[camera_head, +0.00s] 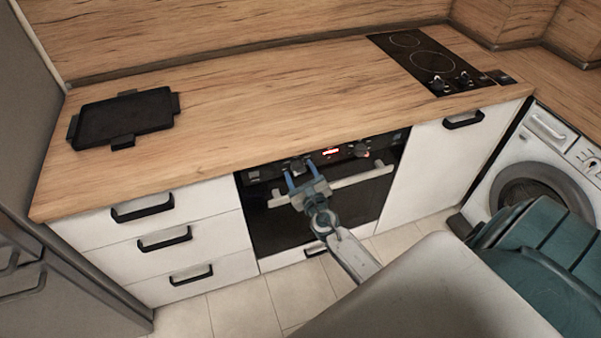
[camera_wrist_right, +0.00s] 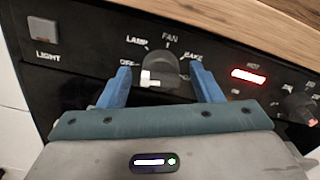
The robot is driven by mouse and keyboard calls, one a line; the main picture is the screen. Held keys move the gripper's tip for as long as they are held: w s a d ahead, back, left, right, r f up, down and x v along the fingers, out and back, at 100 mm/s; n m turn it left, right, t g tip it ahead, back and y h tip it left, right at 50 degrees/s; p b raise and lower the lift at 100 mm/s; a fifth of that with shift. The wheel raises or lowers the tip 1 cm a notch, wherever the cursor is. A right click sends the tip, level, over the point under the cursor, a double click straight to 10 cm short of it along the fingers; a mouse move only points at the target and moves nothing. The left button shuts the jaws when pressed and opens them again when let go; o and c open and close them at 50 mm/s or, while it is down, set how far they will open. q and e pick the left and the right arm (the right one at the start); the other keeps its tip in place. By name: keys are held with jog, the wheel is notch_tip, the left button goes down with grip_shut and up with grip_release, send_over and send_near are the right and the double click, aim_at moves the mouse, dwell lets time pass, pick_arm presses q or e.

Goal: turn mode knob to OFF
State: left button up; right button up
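The mode knob (camera_wrist_right: 160,66) is a dark round dial on the black oven panel, labelled OFF, LAMP, FAN and BAKE around it. A white mark shows at its lower left, on the side of the OFF label; its exact setting is hard to read. My right gripper (camera_wrist_right: 162,70) is open, with one blue finger on each side of the knob. I cannot tell whether the fingers touch it. In the head view my right gripper (camera_head: 301,171) is at the oven panel, in front of the knob. My left gripper is out of view.
A second knob (camera_wrist_right: 300,106) and a lit red HOT light (camera_wrist_right: 248,76) are to the right, and a LIGHT button (camera_wrist_right: 43,30) is to the left. The oven handle (camera_head: 352,180) runs below the panel. The wooden counter (camera_head: 270,95) overhangs above.

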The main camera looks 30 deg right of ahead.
jog(key=b+v, duration=0.1)
jog(key=v, duration=0.9)
jog(key=shift+s+b, duration=0.35)
jog(key=shift+b, duration=0.05)
jog(key=shift+a, duration=0.15)
jog(key=s+d+f+m+g, duration=0.1)
jog(key=s+f+m+g, duration=0.4)
jog(key=f, duration=0.6)
jog(key=s+f+m+g, duration=0.1)
jog(key=s+f+m, duration=0.2)
jog(key=f+m, duration=0.55)
jog(key=s+d+f+m+g, duration=0.1)
jog(key=s+f+m+g, duration=0.25)
jog(key=f, duration=0.85)
jog(key=s+a+f+m+g+y, duration=0.1)
jog(key=s+f+m+g, duration=0.1)
jog(key=s+f+m, duration=0.4)
jog(key=s+a+f+m+g+y, duration=0.1)
jog(key=s+f+m, duration=0.5)
jog(key=s, duration=0.6)
jog(key=s+a+f+m+g+y, duration=0.1)
jog(key=s+a+f+m+g, duration=0.1)
jog(key=s+f+m+g, duration=0.2)
jog(key=s+f+m, duration=0.2)
jog(key=s+m, duration=0.2)
jog(key=s, duration=0.2)
jog(key=shift+a, duration=0.2)
jog(key=shift+f, duration=0.15)
